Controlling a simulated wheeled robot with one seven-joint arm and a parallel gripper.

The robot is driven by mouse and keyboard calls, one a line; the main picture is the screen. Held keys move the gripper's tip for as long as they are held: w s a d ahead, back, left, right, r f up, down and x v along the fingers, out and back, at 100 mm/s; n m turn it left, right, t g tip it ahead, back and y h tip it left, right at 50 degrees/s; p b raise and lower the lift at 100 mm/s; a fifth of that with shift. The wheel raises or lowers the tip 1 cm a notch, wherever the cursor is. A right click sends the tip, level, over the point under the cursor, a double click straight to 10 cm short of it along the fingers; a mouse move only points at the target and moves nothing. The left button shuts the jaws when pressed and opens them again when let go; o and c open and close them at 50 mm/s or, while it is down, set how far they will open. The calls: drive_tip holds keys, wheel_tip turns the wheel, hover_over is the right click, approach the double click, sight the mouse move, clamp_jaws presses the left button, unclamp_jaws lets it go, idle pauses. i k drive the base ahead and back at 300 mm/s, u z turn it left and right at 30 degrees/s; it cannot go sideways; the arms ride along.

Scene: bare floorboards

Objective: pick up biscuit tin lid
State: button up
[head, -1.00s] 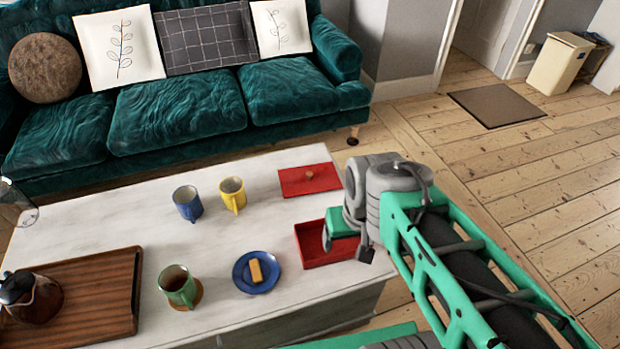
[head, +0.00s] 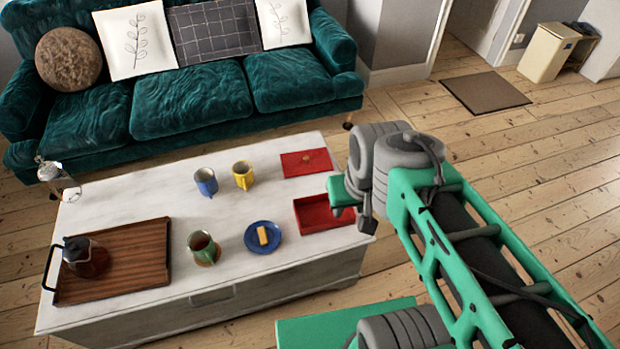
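On the table (head: 130,205) are a blue mug (head: 206,184), a yellow mug (head: 243,178), a green mug (head: 203,249), a blue plate (head: 275,241) with a yellow block and a wooden tray (head: 150,262) with a coffee pot. A green sofa (head: 190,105) stands behind.

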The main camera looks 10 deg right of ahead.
sight(309, 161)
drive_tip(key=k, duration=0.55)
drive_tip(key=z, duration=1.45)
drive_tip(key=i, duration=3.15)
drive_tip(key=z, duration=4.15)
drive_tip(key=k, duration=2.05)
drive_tip(key=z, duration=1.1)
drive_tip(key=i, duration=0.25)
drive_tip(key=u, duration=0.1)
